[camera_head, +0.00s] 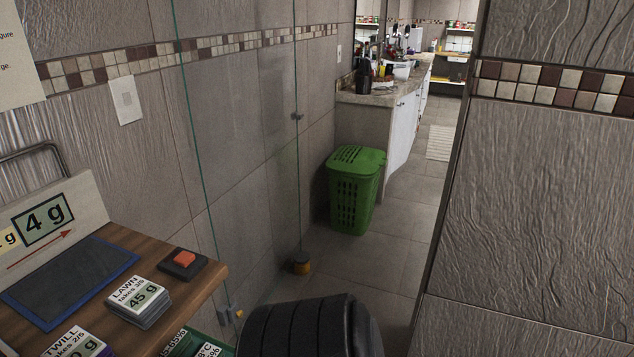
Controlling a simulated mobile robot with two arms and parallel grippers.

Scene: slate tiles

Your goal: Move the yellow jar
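Neither of my grippers shows in the head view.
A wooden table (214,279) at the left holds labelled stacks (140,302), a dark blue-edged mat (68,282) and an orange button (184,258). A green basket (354,190) stands by the counter (385,92). A tiled wall (550,200) closes the right. Clear floor (395,225) lies between.

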